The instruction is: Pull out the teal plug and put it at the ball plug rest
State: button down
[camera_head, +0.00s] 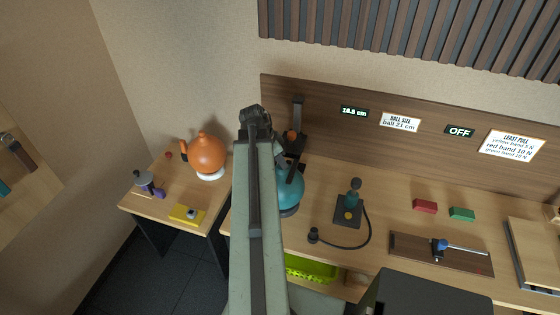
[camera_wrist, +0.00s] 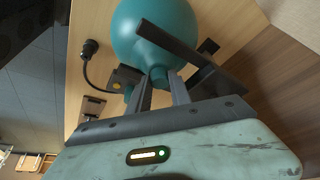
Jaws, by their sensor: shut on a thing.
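The teal ball (camera_head: 289,190) stands on the wooden bench, partly behind my arm in the head view. It fills the top middle of the wrist view (camera_wrist: 150,35). My gripper (camera_wrist: 159,80) is shut on a small teal piece (camera_wrist: 160,76), which looks like the teal plug, right at the ball's surface. I cannot tell whether the plug is still seated in the ball. In the head view the jaws are largely hidden by my arm. I cannot make out which thing is the ball plug rest.
A dark upright stand (camera_head: 298,115) rises beside the ball, and a dark bar (camera_wrist: 190,50) crosses close to my fingers. A pump with a hose (camera_head: 350,208) stands to the right. An orange ball (camera_head: 207,153) and a yellow block (camera_head: 187,214) are on the left table.

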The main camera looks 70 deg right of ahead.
jog(key=shift+r+p, duration=0.6)
jog(key=shift+r, duration=0.05)
jog(key=c, duration=1.7)
grip_release()
grip_shut()
notch_tip(320, 180, up, 5)
jog(key=p, duration=0.4)
jog(key=shift+f+p, duration=0.2)
jog(key=shift+p, duration=0.1)
jog(key=shift+f, duration=0.1)
